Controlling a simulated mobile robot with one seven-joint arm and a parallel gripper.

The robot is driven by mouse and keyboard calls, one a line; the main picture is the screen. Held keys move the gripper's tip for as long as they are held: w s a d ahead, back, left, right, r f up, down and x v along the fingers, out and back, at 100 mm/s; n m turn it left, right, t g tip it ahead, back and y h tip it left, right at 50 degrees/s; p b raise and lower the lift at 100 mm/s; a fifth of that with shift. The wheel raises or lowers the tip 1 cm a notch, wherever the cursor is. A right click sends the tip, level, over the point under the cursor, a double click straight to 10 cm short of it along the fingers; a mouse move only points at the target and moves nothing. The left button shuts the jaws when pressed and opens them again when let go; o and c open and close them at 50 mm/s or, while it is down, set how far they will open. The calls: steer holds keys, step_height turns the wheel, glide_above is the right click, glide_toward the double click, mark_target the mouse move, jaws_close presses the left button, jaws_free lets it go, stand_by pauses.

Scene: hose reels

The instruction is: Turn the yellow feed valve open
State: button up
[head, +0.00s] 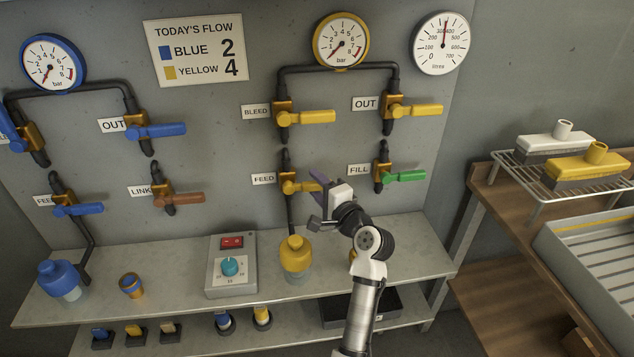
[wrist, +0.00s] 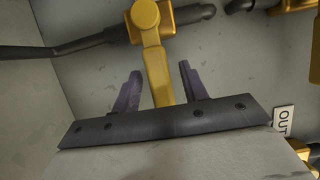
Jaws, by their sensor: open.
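The yellow feed valve (head: 287,187) is on the wall beside the FEED label, below the bleed valve. Its yellow lever (head: 303,187) points right, across its upright dark pipe. In the wrist view the lever (wrist: 157,75) runs down the picture from the brass valve body (wrist: 145,14). My gripper (head: 317,187) is at the right end of this lever. In the wrist view its two purple fingers (wrist: 157,88) are apart, one on each side of the lever, with gaps showing. The lever's far end is hidden behind the dark gripper body.
The yellow bleed lever (head: 305,117) is above, and the green fill lever (head: 404,176) is to the right. A yellow bottle (head: 296,257) and a control box (head: 231,265) stand on the shelf (head: 180,302) below. A sign (head: 195,50) reads blue 2, yellow 4.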

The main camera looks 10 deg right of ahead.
steer(key=shift+w+a, duration=0.15)
steer(key=shift+w, duration=0.1)
jaws_close()
